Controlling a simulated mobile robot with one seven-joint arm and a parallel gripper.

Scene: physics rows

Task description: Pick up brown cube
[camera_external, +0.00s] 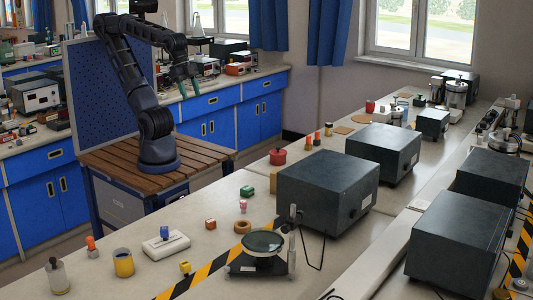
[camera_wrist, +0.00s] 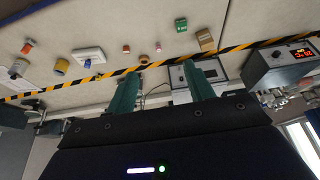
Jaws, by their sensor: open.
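The brown cube (camera_external: 210,224) is small and orange-brown. It sits on the pale bench top in the external view, between a white device with a blue knob and a brown ring. In the wrist view the cube (camera_wrist: 126,48) is small, above and left of the fingers. My gripper (camera_external: 188,88) is raised well above and away from the cube, at the end of my arm, with its green fingers pointing down. In the wrist view my gripper (camera_wrist: 160,84) has its two green fingers apart, with nothing held between them.
Near the cube are the white device (camera_external: 165,243), brown ring (camera_external: 242,226), pink piece (camera_external: 243,206), green block (camera_external: 247,190) and yellow cup (camera_external: 123,262). A magnifier stand (camera_external: 262,243) and large dark box (camera_external: 327,190) stand to the right. Bare bench surrounds the cube.

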